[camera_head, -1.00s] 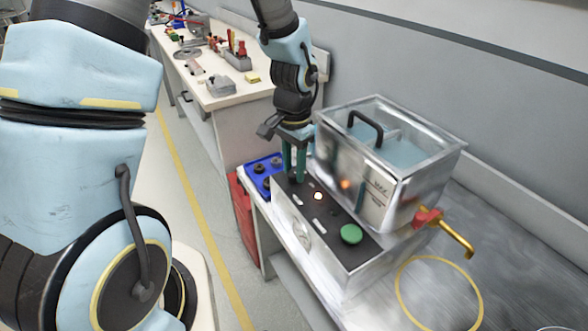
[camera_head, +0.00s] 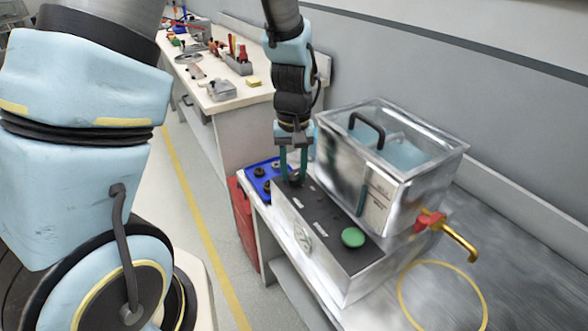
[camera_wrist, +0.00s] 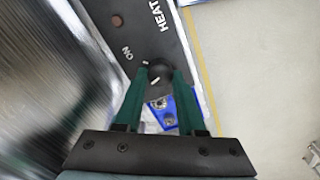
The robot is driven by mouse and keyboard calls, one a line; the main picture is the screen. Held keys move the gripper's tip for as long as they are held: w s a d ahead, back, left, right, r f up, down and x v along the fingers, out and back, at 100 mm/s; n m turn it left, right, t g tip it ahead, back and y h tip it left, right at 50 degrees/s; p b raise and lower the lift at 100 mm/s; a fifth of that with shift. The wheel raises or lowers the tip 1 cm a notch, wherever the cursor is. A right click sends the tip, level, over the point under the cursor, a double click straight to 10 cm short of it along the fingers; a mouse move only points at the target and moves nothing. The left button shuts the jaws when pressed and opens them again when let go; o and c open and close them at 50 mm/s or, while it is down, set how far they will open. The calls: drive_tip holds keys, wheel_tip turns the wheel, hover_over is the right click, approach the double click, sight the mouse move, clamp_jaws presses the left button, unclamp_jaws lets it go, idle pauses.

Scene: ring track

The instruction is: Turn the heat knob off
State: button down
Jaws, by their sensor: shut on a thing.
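The heat knob (camera_wrist: 160,72) is a small dark knob on the black top of the metal control box (camera_head: 335,228). In the wrist view, the HEAT and ON labels are printed beside it. My gripper (camera_head: 293,178) points down at the far end of the box, and its green fingers (camera_wrist: 157,88) are shut on the knob, one on each side. A short white mark shows on the knob, turned away from the ON label. The small round indicator lamp (camera_wrist: 117,21) looks dull reddish brown and unlit.
A clear-lidded metal water bath (camera_head: 385,165) stands close right of my gripper, with a red and gold tap (camera_head: 445,230). A green button (camera_head: 352,237) and a dial (camera_head: 302,237) are on the box. A blue tray (camera_head: 262,176) lies just left.

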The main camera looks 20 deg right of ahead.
sight(294, 175)
drive_tip(key=shift+n, duration=0.5)
drive_tip(key=c, duration=0.5)
unclamp_jaws()
wheel_tip(294, 175, up, 11)
drive_tip(key=b, duration=0.1)
idle(0.5)
drive_tip(key=a+f+n+t, duration=0.1)
drive_tip(key=a+f, duration=0.2)
drive_tip(key=a, duration=2.2)
drive_tip(key=shift+w+a+t, duration=0.3)
drive_tip(key=shift+w, duration=0.15)
